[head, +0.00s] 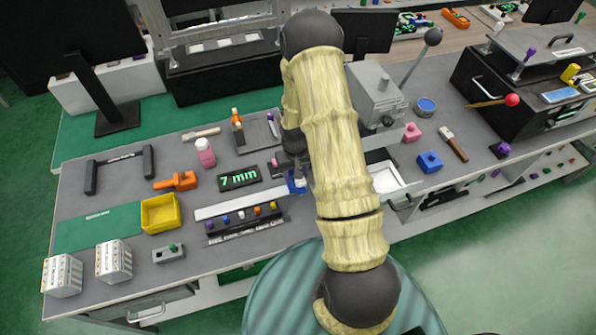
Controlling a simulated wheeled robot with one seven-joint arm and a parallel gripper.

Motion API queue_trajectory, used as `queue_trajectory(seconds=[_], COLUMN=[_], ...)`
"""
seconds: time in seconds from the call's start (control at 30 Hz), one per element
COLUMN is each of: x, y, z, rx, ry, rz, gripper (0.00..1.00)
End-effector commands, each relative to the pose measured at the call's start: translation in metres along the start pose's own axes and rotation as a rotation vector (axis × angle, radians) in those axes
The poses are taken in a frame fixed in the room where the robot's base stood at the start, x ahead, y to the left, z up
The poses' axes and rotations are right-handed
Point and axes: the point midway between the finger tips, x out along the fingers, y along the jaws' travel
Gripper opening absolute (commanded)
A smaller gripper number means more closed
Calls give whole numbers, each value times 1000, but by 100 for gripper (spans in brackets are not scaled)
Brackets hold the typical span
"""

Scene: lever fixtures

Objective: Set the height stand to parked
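I cannot tell for sure which fixture is the height stand. A long pale rail (238,205) lies across the bench, with a small blue part (297,184) on it beside a black display (239,178) that reads "7 mm". My gripper (296,178) is down at this blue part, left of my arm; whether it touches or grips it is too small to tell. A grey block-shaped fixture (374,88) with a long lever ending in a dark ball (433,36) stands behind, right of my arm.
A row of coloured knobs (243,218) lies in front of the rail. A yellow bin (159,213), orange tool (176,181) and pink bottle (205,153) stand left.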

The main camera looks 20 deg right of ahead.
Motion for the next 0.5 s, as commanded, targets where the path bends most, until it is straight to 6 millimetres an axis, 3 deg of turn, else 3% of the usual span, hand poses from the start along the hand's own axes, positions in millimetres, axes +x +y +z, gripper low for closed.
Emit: queue_trajectory(seconds=[0.27, 0.5], x=[-7, -37], y=[-1, -1], z=[0, -1], rx=[0, 0], ry=[2, 5], rz=[-1, -1], gripper=[47, 47])
